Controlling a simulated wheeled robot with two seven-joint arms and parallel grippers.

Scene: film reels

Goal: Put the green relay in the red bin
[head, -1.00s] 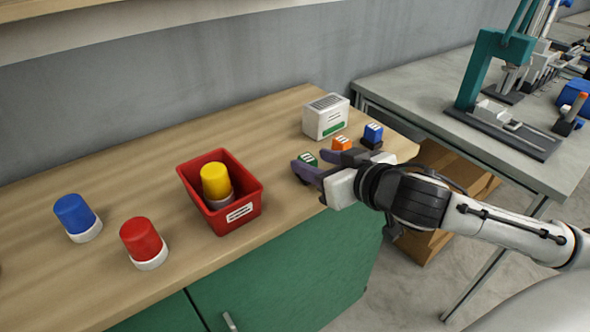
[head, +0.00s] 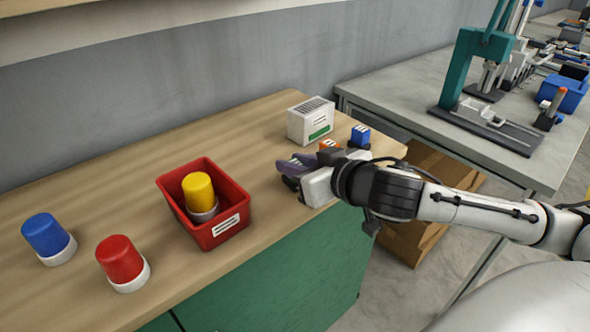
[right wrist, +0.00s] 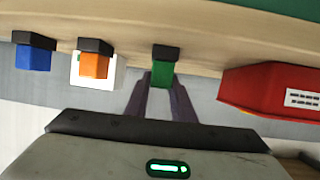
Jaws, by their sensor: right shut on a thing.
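The green relay (right wrist: 162,72), with a black base, sits between the purple-grey fingers of my right gripper in the right wrist view. My right gripper (head: 288,168) is shut on it near the right end of the wooden bench; the fingers also show in the right wrist view (right wrist: 163,88). In the head view the gripper hides the relay. I cannot tell whether its base touches the bench. The red bin (head: 215,231) stands left of the gripper and also shows in the right wrist view (right wrist: 262,92). My left gripper is not in view.
The bin holds a yellow-capped part (head: 199,190). An orange relay (head: 329,146), a blue relay (head: 360,136) and a white box (head: 311,121) are close to the gripper. Blue-capped (head: 46,235) and red-capped (head: 121,260) parts stand left of the bin. Bench between bin and gripper is clear.

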